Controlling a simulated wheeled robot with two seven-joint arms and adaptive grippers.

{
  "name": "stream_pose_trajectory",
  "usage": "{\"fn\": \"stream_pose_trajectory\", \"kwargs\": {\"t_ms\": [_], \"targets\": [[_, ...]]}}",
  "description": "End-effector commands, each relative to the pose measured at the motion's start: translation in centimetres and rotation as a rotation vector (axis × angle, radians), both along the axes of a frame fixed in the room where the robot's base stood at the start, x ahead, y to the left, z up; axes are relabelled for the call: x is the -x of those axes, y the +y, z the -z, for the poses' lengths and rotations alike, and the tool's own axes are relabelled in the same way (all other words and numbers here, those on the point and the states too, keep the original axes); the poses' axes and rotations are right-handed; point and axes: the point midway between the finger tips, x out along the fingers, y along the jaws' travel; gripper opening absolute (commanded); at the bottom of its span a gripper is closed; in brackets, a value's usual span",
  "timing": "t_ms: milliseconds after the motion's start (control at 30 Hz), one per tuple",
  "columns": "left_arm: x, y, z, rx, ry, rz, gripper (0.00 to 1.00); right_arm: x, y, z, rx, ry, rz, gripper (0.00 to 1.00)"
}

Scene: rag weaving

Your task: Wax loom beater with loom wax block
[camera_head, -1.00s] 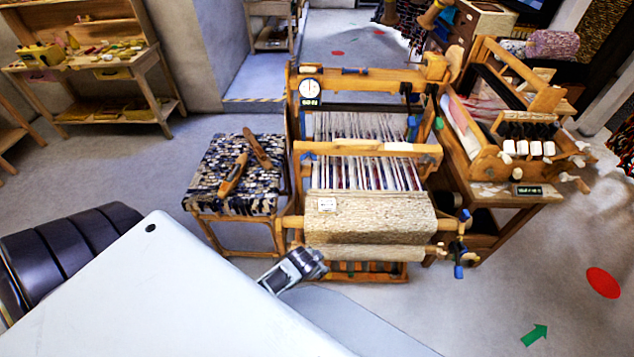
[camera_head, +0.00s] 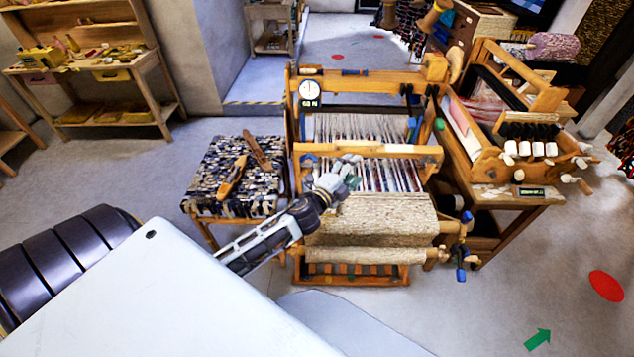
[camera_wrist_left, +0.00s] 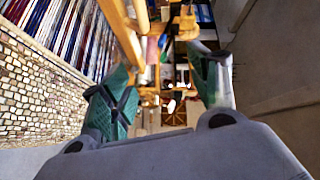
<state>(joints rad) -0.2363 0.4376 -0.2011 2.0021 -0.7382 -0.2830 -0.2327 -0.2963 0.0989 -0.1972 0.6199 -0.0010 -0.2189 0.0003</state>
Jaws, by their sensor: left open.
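The big wooden loom stands in the middle of the head view. Its front wooden crossbar, which looks like the beater (camera_head: 400,151), runs above the striped warp threads. The rolled woven cloth (camera_head: 375,220) lies in front of it. My left gripper (camera_head: 350,171) is open and empty over the warp, just below the crossbar in the picture. In the left wrist view its green-padded fingers (camera_wrist_left: 160,92) are spread, with the warp to the left and a wooden bar (camera_wrist_left: 122,35) ahead. My right gripper is out of view.
A stool with a woven seat (camera_head: 215,172) stands left of the loom, with two wooden shuttles (camera_head: 233,177) on it. A smaller table loom (camera_head: 540,135) stands on a table at right. A workbench (camera_head: 95,70) is at back left.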

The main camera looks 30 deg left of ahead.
Motion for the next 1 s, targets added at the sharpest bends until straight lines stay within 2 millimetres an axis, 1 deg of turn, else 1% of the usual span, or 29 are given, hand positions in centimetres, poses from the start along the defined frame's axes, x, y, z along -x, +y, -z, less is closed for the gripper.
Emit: {"fn": "stream_pose_trajectory", "kwargs": {"t_ms": [33,100,200,333,467,600,733,867,1000], "targets": [[-0.4,-0.5,-1.0,-0.055,-0.040,0.043,0.61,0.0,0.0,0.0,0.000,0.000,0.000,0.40],[-0.7,-1.5,-2.2,-0.132,-0.095,0.104,0.61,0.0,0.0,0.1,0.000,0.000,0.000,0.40],[-1.0,-2.8,-3.7,-0.243,-0.167,0.193,0.61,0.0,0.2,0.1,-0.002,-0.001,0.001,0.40],[-0.9,-4.7,-5.0,-0.391,-0.253,0.311,0.61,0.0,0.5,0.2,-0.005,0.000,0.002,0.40],[-0.6,-6.3,-5.6,-0.543,-0.326,0.431,0.61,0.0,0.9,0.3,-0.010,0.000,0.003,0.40],[0.0,-7.8,-5.5,-0.709,-0.391,0.561,0.61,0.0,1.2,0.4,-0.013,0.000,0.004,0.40],[0.7,-8.6,-4.8,-0.866,-0.437,0.685,0.61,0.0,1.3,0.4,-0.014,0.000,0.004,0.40],[1.5,-8.8,-3.6,-1.022,-0.468,0.811,0.61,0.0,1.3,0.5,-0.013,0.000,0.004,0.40],[2.2,-8.3,-1.9,-1.188,-0.482,0.947,0.61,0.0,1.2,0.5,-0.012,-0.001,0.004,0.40]]}}
